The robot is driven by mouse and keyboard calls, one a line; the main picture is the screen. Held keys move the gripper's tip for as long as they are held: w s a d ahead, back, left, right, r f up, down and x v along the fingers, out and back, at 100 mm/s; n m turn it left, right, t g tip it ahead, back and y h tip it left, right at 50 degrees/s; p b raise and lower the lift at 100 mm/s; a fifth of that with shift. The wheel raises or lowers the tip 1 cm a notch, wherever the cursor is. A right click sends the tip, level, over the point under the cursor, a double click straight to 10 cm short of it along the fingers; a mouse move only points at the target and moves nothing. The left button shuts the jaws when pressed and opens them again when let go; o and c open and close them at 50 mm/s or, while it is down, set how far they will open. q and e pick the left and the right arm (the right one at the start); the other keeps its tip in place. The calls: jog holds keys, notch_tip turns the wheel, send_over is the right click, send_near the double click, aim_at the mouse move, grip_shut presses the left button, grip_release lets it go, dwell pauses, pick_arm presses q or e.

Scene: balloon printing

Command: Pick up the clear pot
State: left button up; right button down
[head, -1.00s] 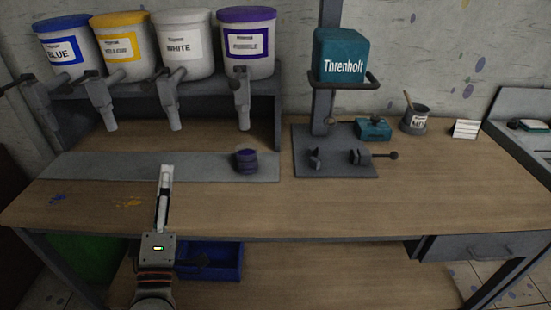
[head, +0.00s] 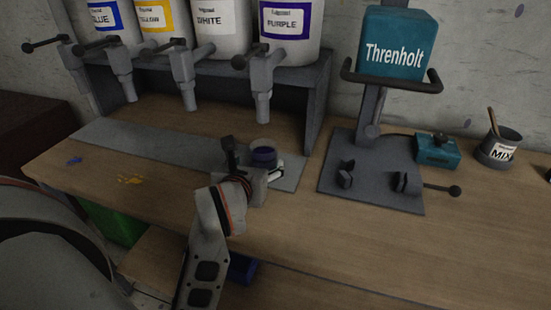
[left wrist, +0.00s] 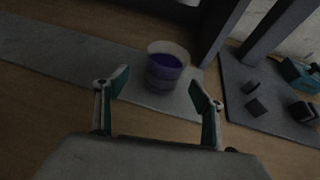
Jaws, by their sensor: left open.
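The clear pot (head: 263,154), with purple contents, stands upright on the grey mat (head: 150,150) below the purple dispenser. In the left wrist view the clear pot (left wrist: 166,66) stands just beyond the fingertips, roughly between them. My left gripper (head: 270,178) is close to the pot on its near side; in the left wrist view the left gripper (left wrist: 158,90) is open and empty, its two fingers spread wider than the pot. Part of the pot's lower body is hidden by the gripper in the head view. My right gripper is not in view.
Blue, yellow, white and purple dispensers (head: 289,30) with taps hang over the mat. A press with a teal Threnholt block (head: 392,45) and clamp base (head: 380,195) stands to the right. A MIX cup (head: 500,150) is farther right. The table front is clear.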

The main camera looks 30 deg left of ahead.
aim_at(262, 164)
pick_arm(q)
jog(key=shift+x, duration=0.8)
jog(key=x, duration=0.3)
jog(key=b+x, duration=0.1)
jog(key=shift+w+d+f, duration=0.15)
jog(key=shift+d+f, duration=0.15)
jog(key=shift+f, duration=0.05)
jog(key=shift+w+a+f, duration=0.15)
jog(key=shift+w+a, duration=0.1)
jog(key=shift+w, duration=0.25)
jog(key=shift+c, duration=1.2)
jog(key=c, duration=1.1)
jog(key=shift+c, duration=0.8)
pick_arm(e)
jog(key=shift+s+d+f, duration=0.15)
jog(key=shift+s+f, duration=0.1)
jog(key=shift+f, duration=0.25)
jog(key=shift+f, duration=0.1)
